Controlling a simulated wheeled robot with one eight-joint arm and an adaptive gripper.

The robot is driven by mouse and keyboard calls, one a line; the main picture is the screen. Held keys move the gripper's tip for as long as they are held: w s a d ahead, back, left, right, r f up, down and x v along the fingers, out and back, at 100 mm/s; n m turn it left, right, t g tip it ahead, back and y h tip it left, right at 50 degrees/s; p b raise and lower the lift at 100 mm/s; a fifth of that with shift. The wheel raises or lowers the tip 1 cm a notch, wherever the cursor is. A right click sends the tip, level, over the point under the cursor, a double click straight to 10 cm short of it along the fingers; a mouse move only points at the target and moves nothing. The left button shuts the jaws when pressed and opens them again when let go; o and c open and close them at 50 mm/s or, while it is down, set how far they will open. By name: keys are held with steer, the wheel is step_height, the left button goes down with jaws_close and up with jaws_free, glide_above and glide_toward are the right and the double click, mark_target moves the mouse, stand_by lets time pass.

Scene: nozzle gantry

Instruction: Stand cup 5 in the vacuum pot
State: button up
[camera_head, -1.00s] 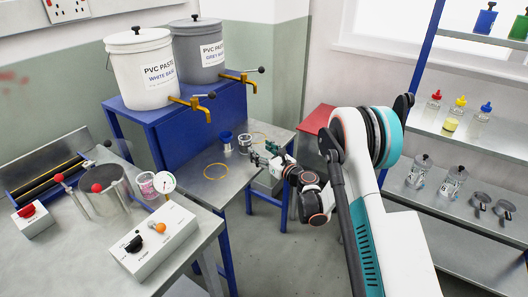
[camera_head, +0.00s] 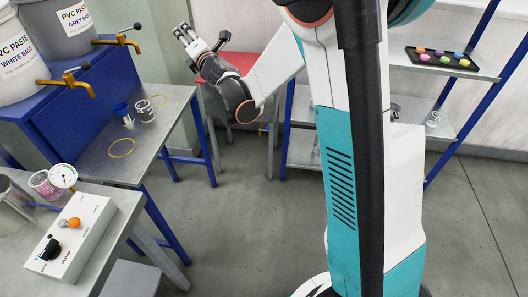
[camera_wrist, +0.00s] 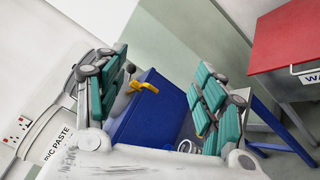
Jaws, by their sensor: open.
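My gripper (camera_head: 181,32) is raised beside the blue paste stand, apart from the cups. In the wrist view its teal fingers (camera_wrist: 157,92) are spread wide with nothing between them. Another clear cup with pink contents (camera_head: 44,184) stands by a gauge on the near bench. No number is readable on any cup, so I cannot tell which is cup 5. The metal vacuum pot (camera_head: 14,200) is cut off at the left edge of the head view; its inside is hidden.
Paste buckets (camera_head: 20,65) with yellow taps (camera_head: 72,84) stand on the blue stand (camera_head: 85,105). A control box (camera_head: 72,235) lies on the near bench. A red-topped table (camera_wrist: 290,38) is to the right in the wrist view. Open floor (camera_head: 240,220) lies between benches and shelves.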

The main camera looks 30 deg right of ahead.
steer(key=s+d+r+m+g+h, duration=0.25)
steer(key=s+d+r+m, duration=0.2)
steer(key=s+m, duration=0.3)
steer(key=s+f+m+g, duration=0.1)
steer(key=s+m, duration=0.3)
steer(key=s, duration=0.4)
steer(key=s+d+f+m+g, duration=0.1)
steer(key=s+f+m+g, duration=0.1)
steer(key=s, duration=0.6)
steer(key=s+f+m+g, duration=0.2)
steer(key=s+m, duration=0.3)
steer(key=s, duration=0.3)
steer(key=shift+d+f+m+h, duration=0.3)
steer(key=shift+f+m+h, duration=0.05)
steer(key=shift+f, duration=0.25)
steer(key=s+a+f+m+g, duration=0.1)
steer(key=s+f, duration=0.1)
steer(key=s, duration=0.2)
steer(key=s+a+f+m+g+y, duration=0.1)
steer(key=s+f+m, duration=0.1)
steer(key=s, duration=0.2)
steer(key=s+a+f+m+g+y, duration=0.1)
steer(key=s+a+f, duration=0.1)
steer(key=s, duration=0.3)
steer(key=shift+f+m+g, duration=0.15)
steer(key=shift+m+g, duration=0.15)
steer(key=shift+g, duration=0.05)
steer(key=shift+c, duration=1.1)
